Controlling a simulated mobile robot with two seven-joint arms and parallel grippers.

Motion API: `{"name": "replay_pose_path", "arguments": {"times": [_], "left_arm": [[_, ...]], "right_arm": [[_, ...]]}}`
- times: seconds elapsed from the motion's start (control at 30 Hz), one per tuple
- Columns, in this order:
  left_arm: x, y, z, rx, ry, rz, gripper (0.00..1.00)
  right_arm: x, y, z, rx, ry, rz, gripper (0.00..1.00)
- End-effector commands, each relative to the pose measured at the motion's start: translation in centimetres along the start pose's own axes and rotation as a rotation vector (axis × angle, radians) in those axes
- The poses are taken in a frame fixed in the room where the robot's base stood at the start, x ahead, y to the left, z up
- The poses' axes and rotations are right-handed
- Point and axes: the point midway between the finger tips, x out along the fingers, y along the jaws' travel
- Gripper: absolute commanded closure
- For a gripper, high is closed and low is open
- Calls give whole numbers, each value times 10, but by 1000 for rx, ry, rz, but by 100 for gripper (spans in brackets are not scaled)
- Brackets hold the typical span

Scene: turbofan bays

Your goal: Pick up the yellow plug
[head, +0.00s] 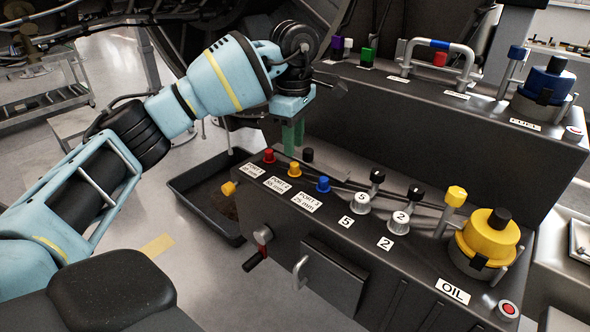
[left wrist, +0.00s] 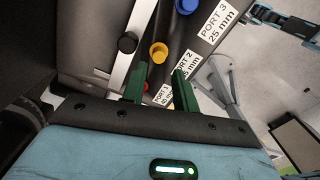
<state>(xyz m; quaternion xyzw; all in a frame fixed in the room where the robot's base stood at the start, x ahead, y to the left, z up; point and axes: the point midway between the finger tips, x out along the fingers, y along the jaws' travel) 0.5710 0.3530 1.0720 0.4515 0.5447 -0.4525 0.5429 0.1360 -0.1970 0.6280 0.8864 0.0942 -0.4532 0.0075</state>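The yellow plug (head: 294,169) stands in the PORT 2 row on the console top, between a red plug (head: 269,156) and a blue plug (head: 323,184). My left gripper (head: 293,150) points down just above and behind the yellow plug, its green fingers apart. In the left wrist view the yellow plug (left wrist: 159,52) lies just beyond the open fingertips (left wrist: 160,72), roughly in line with the gap, with nothing held. The red plug (left wrist: 146,87) shows between the fingers, partly hidden.
A black knob (head: 308,155) stands close behind the yellow plug. Numbered levers (head: 363,202) and a large yellow OIL cap (head: 488,236) stand to the right.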

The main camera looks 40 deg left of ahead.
Motion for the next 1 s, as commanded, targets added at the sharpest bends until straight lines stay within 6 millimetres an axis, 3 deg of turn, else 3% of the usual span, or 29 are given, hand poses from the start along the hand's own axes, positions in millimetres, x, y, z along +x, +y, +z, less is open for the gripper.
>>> {"name": "replay_pose_path", "arguments": {"times": [0.17,0.5,0.77,1.0], "left_arm": [[6,0,0,0,0,0,71],[48,2,2,0,0,1,71],[51,2,2,0,-1,3,71],[50,2,2,0,-1,3,98]], "right_arm": [[0,0,-3,-1,5,0,64],[1,2,-14,-3,26,3,64],[1,2,-14,-3,26,3,64],[0,1,-11,-2,20,2,64]]}}
